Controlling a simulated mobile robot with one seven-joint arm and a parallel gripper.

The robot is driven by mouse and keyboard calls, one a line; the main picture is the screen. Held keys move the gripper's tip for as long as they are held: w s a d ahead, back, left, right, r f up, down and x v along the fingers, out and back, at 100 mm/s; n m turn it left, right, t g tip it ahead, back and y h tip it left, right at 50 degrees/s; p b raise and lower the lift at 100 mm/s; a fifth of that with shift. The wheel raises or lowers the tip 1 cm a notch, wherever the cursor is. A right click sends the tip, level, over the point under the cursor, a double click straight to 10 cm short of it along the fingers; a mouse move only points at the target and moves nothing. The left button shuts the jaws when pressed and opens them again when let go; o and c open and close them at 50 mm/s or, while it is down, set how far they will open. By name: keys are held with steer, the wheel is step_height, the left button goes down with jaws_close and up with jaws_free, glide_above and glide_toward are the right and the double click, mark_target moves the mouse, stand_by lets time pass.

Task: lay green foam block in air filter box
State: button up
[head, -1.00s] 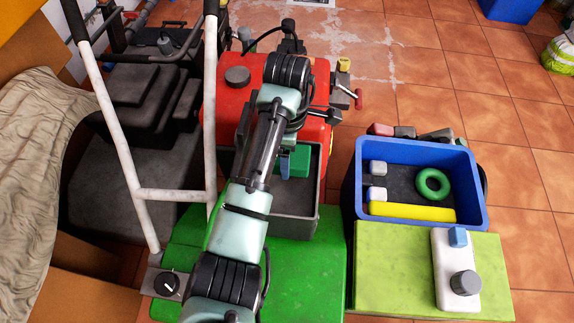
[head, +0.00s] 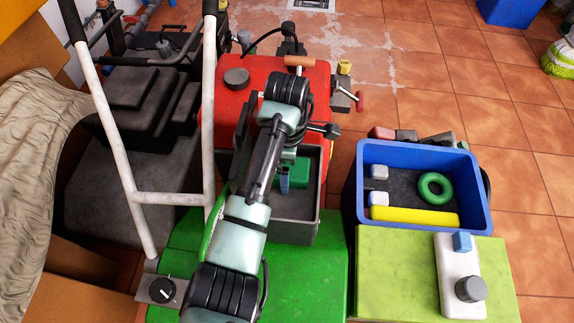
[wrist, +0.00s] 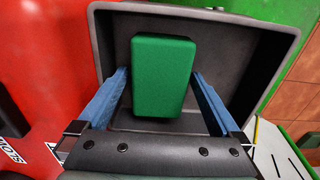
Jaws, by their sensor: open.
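The green foam block (wrist: 163,75) is inside the dark grey air filter box (wrist: 268,45). In the head view the block (head: 300,173) shows in the upper part of the box (head: 285,230), partly hidden by my arm. My gripper (wrist: 160,85) is open over the box, with its blue fingers on either side of the block. A gap shows between each finger and the block's sides. In the head view one blue finger of my gripper (head: 284,184) shows beside the block. The block's underside is hidden.
A red machine housing (head: 240,105) stands behind the box and a green cover (head: 310,270) lies in front. To the right, a blue crate (head: 480,190) holds a green ring (head: 424,190), a yellow bar (head: 405,215) and two pale blocks. Tiled floor is open beyond.

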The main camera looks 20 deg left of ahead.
step_height(320, 180, up, 12)
steer(key=p, duration=0.6)
steer(key=w+d+r+m+t, duration=0.4)
steer(key=w+r+t, duration=0.15)
steer(key=r, duration=0.25)
steer(key=w+d+r+m+t, duration=0.35)
steer(key=w+r, duration=0.25)
steer(key=r, duration=0.2)
steer(key=d+r+m+t, duration=0.4)
steer(key=r+m+t, duration=0.15)
steer(key=r, duration=0.75)
steer(key=s+d+r+m+t, duration=0.1)
steer(key=s+r+m+t, duration=0.3)
steer(key=s+r, duration=0.6)
steer(key=s+d+r+m+t, duration=0.2)
steer(key=s+r+m+t, duration=0.2)
steer(key=s+r+t, duration=0.5)
step_height(320, 180, up, 8)
steer(key=shift+s+d+f, duration=0.15)
steer(key=shift+s+d, duration=0.1)
steer(key=shift+s, duration=0.1)
